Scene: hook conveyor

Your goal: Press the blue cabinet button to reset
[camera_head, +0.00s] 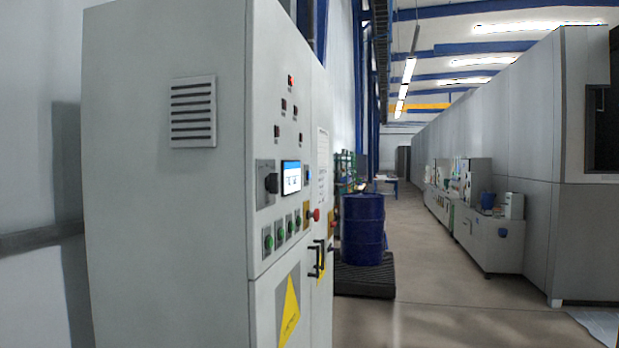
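A tall light grey control cabinet (170,215) fills the left half of the head view, with its control front turned to the right and seen at a steep angle. Its front has a lit blue-and-white screen (291,178) with a black knob (271,183) beside it. A small blue spot, possibly the blue button (307,173), shows just right of the screen, too small to be sure. Below are several green buttons (268,242) and a red mushroom button (314,215). Neither of my grippers is in view.
A blue drum (363,230) stands on a black pallet (365,278) beyond the cabinet. Black door handles (315,260) stick out from the front. Grey floor (450,320) is open to the right, up to low grey cabinets (487,242) along a grey wall.

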